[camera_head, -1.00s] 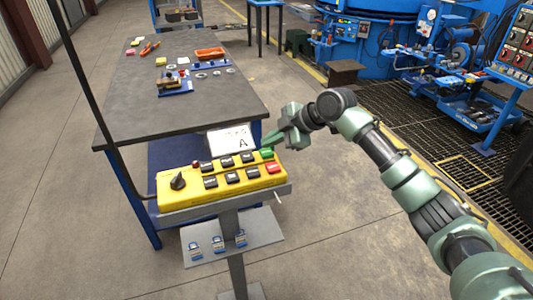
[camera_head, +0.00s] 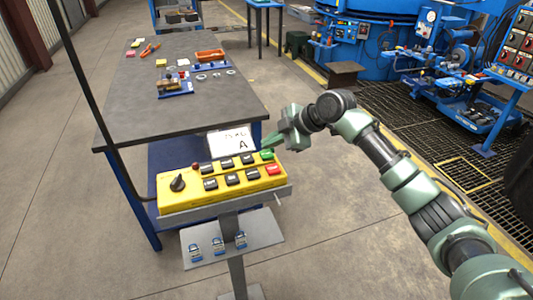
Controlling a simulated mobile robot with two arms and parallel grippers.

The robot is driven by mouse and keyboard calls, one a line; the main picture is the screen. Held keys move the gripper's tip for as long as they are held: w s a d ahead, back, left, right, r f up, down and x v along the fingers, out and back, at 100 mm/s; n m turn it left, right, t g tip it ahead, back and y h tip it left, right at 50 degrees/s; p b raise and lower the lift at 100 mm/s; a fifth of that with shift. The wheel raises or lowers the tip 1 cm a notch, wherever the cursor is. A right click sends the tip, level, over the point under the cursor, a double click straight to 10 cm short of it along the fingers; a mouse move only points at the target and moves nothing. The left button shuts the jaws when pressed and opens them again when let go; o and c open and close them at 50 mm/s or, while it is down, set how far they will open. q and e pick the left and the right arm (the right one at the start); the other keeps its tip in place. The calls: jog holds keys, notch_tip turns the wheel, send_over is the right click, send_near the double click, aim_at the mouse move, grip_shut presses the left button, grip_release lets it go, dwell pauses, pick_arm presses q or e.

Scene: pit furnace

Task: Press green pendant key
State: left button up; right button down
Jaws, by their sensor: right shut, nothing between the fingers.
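The yellow pendant box (camera_head: 206,197) lies on a grey stand in the middle of the camera_head view. It has a black knob (camera_head: 177,183) at its left, two rows of black keys, a red key (camera_head: 273,169) at lower right and the green key (camera_head: 266,155) at upper right. My right gripper (camera_head: 270,142) is shut and empty, its fingers pointing down-left just above and behind the green key. Whether the fingertips touch the key, I cannot tell. My left gripper is not in view.
A white card marked A (camera_head: 232,142) stands behind the pendant. A dark-topped workbench (camera_head: 170,120) with small parts and an orange tray (camera_head: 210,55) is behind it. A shelf (camera_head: 260,238) with several small padlock-like items is below.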

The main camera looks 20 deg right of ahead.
aim_at(270, 154)
jog(key=shift+f, duration=0.1)
dwell(0.7)
jog(key=shift+f, duration=0.3)
jog(key=shift+f, duration=0.55)
dwell(0.6)
jog(key=shift+r, duration=0.1)
jog(key=shift+r+p, duration=0.7)
jog(key=shift+r, duration=0.1)
notch_tip(270, 154, up, 5)
jog(key=p, duration=0.4)
jog(key=shift+r, duration=0.1)
dwell(0.4)
